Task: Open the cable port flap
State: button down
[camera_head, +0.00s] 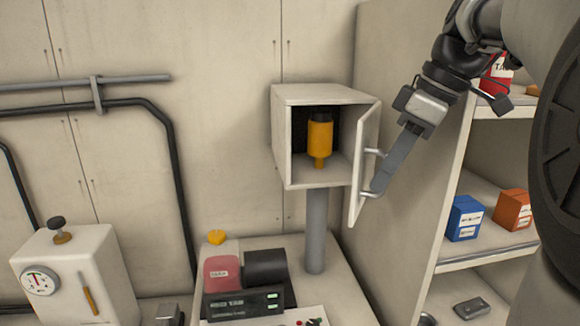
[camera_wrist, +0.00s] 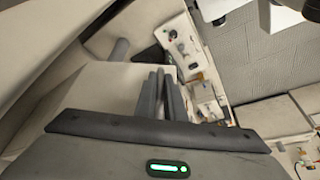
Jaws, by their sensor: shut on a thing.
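The cable port flap (camera_head: 361,160) is the pale door on the right side of a small white box (camera_head: 311,178) on a grey post. The flap stands open, swung outward to the right, and the box's dark inside shows. A yellow bottle-shaped thing (camera_head: 320,138) is inside. My gripper (camera_head: 376,188) reaches down from the upper right and is shut on the flap's bar handle (camera_head: 373,153), near its lower end.
A shelf unit (camera_head: 455,205) with a blue box (camera_head: 465,218) and an orange box (camera_head: 512,209) stands close on the right. Below the flap is a bench with a red container (camera_head: 222,273) and a black device (camera_head: 243,303). A white gauge box (camera_head: 70,275) stands left.

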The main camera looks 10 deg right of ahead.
jog(key=shift+r, duration=0.1)
jog(key=c, duration=2.1)
grip_release()
jog(key=shift+w+d, duration=0.1)
notch_tip(320, 180, up, 10)
jog(key=shift+f+p, duration=0.1)
jog(key=shift+p, duration=0.7)
